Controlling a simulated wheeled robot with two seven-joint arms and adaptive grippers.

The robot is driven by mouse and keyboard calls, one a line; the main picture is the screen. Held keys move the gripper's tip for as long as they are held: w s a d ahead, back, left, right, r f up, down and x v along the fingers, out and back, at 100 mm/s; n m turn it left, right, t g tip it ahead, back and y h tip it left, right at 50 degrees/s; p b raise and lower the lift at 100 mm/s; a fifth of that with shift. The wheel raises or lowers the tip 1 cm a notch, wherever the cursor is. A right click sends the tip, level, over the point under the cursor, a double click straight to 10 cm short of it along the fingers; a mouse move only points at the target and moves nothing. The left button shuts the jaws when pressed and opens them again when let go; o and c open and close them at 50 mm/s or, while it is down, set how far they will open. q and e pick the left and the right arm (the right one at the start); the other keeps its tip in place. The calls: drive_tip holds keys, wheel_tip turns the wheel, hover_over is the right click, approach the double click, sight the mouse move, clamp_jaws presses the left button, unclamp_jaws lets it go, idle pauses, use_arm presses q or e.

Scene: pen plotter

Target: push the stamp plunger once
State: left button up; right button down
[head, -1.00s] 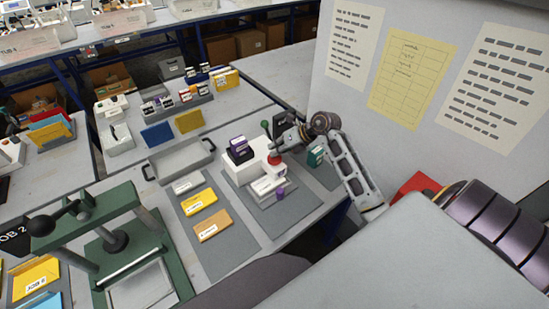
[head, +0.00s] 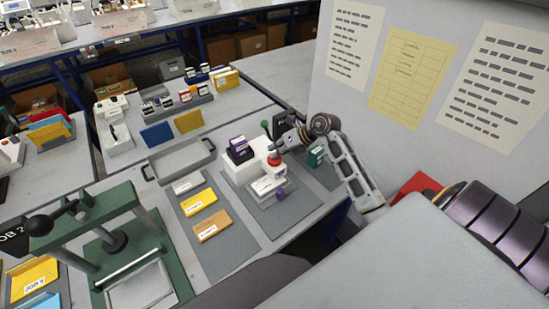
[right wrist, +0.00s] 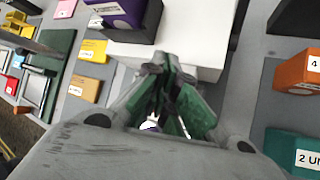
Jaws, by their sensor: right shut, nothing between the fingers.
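The white stamp machine (head: 244,172) stands on a grey mat at the table's right end. Its red plunger top (head: 275,159) shows at the front right, with a white card (head: 266,184) below it. My right gripper (head: 277,149) is shut and empty, its fingertips right at or just above the red top; I cannot tell whether they touch. In the right wrist view the shut fingers (right wrist: 162,68) lie in front of the white machine body (right wrist: 195,32) and hide the plunger. My left gripper is not in view.
A dark and purple block (head: 240,150) sits on the machine. A small purple piece (head: 281,194) lies by the card. A green block (head: 316,156) stands to the right. A grey tray (head: 181,160), yellow block (head: 199,202) and orange block (head: 212,225) are left.

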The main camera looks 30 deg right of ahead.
drive_tip(key=shift+f, duration=0.45)
idle(0.6)
drive_tip(key=shift+r, duration=0.15)
idle(0.3)
drive_tip(key=shift+r+p, duration=0.8)
drive_tip(key=shift+r, duration=0.5)
drive_tip(key=shift+r+p, duration=1.85)
drive_tip(key=shift+r, duration=0.7)
drive_tip(key=shift+f, duration=0.1)
